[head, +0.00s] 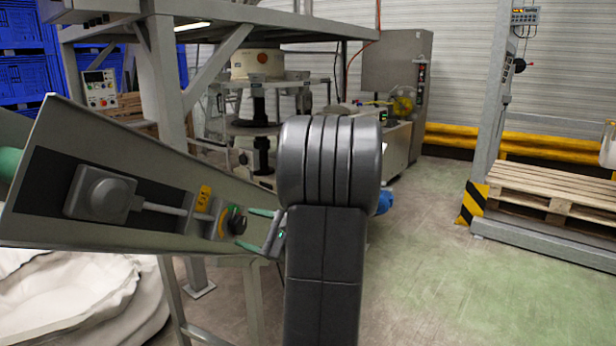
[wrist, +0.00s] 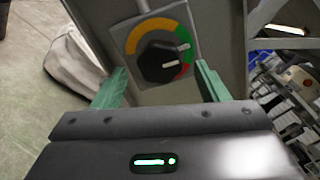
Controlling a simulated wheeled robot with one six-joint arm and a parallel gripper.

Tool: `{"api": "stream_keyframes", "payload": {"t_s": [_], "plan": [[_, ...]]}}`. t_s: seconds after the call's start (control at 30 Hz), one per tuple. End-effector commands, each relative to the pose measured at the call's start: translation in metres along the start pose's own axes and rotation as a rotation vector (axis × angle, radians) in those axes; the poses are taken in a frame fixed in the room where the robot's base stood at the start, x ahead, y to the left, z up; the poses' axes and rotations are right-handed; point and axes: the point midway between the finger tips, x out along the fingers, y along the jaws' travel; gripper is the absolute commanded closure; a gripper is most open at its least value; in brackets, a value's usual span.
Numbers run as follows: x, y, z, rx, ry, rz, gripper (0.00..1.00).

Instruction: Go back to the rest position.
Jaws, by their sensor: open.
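My gripper (head: 250,229) is open in front of the dark rotary knob (head: 236,222), its green fingers apart and nothing between them. In the wrist view, the fingers of my gripper (wrist: 158,84) lie to the lower left and right of the knob (wrist: 160,62). The knob sits on a grey plate with a yellow, green and red ring, and white marks show at its right side. The fingers do not visibly touch the knob; their exact distance from it is unclear. My dark arm hides part of the head view's middle.
The knob is on a sloping grey machine beam (head: 130,190) with a grey box on it. White sacks (head: 75,300) lie at lower left. Pallets (head: 560,185) stand on a scale frame at right. Green floor (head: 450,270) is open at right.

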Motion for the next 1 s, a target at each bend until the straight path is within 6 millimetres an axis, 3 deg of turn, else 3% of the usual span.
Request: {"api": "stream_keyframes", "payload": {"t_s": [0.2,0.63,0.77,1.0], "plan": [[0.021,0.0,0.0,0.0,0.0,0.001,0.33],[0.023,0.0,0.0,-0.006,0.001,0.0,0.33],[0.016,0.0,0.0,-0.003,0.002,-0.001,0.33],[-0.023,-0.001,-0.001,-0.001,0.004,-0.003,0.33]]}}
